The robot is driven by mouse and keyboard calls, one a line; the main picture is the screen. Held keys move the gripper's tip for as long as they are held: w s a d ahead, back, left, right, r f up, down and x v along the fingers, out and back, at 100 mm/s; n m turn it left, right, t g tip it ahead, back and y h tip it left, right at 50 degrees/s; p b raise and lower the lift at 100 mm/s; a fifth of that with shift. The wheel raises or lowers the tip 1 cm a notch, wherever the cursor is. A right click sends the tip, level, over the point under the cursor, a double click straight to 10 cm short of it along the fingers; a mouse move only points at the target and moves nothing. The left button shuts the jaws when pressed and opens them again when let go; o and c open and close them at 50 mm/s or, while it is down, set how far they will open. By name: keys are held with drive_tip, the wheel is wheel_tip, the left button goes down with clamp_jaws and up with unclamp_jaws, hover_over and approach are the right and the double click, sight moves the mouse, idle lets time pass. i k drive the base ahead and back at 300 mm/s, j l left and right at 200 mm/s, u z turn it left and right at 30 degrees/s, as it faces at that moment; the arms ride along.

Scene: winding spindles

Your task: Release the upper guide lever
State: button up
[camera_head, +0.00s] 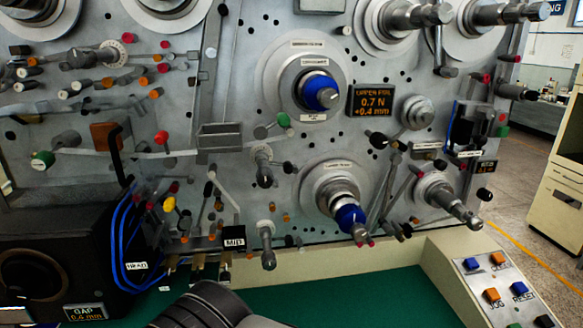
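The grey machine panel (230,90) fills most of the view and bears several levers and rods. I cannot tell for sure which one is the upper guide lever; the small labels are too blurred to read. A short lever with a green knob (283,119) sits just left of the upper blue-capped spindle (320,92). A long, nearly level bar with a green end (43,159) runs across the left. A lower blue-capped spindle (346,213) is below the upper one. My gripper is not in view; a dark ribbed part at the bottom looks like my arm.
A display (374,101) reads 0.7 N, +0.4 mm. A dark housing with blue cables (60,255) stands lower left. A button console (505,288) is lower right. Spindles jut out at the right. Green surface (350,298) below the panel looks clear.

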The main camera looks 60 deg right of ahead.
sight(288, 168)
drive_tip(key=z, duration=1.6)
drive_tip(key=k+l, duration=0.1)
drive_tip(key=k, duration=0.3)
drive_tip(key=j+z, duration=0.05)
